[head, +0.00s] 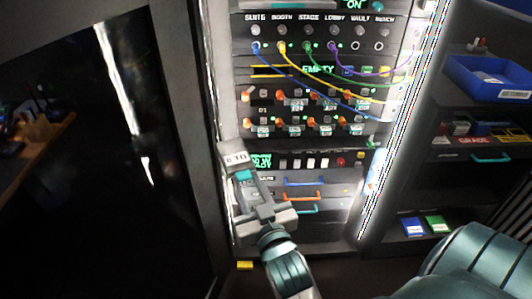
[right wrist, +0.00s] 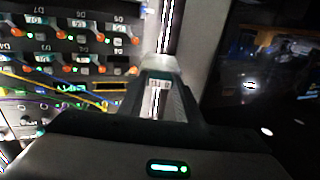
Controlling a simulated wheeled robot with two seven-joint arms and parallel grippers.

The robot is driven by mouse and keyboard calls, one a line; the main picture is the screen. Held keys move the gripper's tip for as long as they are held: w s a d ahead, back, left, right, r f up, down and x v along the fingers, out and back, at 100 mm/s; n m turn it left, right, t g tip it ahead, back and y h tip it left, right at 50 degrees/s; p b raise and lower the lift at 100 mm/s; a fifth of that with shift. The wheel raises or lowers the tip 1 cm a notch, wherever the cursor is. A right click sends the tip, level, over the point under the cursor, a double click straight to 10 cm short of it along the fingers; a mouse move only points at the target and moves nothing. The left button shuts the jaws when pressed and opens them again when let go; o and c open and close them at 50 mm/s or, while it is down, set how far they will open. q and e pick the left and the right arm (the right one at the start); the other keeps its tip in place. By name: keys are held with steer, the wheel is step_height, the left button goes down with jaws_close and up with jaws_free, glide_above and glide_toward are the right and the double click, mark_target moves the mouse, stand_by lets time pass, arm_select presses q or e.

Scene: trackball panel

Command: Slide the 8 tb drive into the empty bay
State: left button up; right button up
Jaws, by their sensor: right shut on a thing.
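My right gripper (head: 242,174) is shut on the 8 TB drive (head: 234,155), a grey block with a white label, held near the left edge of the rack. In the right wrist view the drive (right wrist: 158,67) shows between the fingers (right wrist: 160,90), beside the rack's side post. The drive bays (head: 320,112) form two rows with orange latches, up and right of the held drive. A green "EMPTY" sign (head: 318,69) glows above them. I cannot tell which bay is empty. My left gripper is not in view.
Coloured cables (head: 340,75) hang across the rack from the patch sockets, above and partly over the bays. Below the bays are a button strip (head: 310,162) and coloured handles (head: 305,182). Shelves with a blue bin (head: 487,78) stand right. A dark glossy panel (head: 90,160) fills the left.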

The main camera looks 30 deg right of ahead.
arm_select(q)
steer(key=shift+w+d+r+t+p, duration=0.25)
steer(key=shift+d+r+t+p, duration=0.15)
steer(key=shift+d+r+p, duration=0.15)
arm_select(e)
steer(key=w+d+r+m+g+h, duration=0.2)
steer(key=w+d+r+m+h, duration=0.1)
steer(key=w+d, duration=0.4)
steer(key=d+r+h, duration=0.1)
steer(key=d+h, duration=0.1)
steer(key=d, duration=0.1)
steer(key=shift+w+r+m+h, duration=0.2)
steer(key=shift+w+m+h, duration=0.1)
steer(key=shift+m, duration=0.1)
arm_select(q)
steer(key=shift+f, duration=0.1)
arm_select(e)
steer(key=shift+d, duration=0.1)
arm_select(q)
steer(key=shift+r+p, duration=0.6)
steer(key=shift+p, duration=0.05)
arm_select(e)
steer(key=shift+r, duration=0.1)
stand_by(1.6)
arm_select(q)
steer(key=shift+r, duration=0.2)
arm_select(e)
steer(key=x, duration=0.6)
stand_by(2.7)
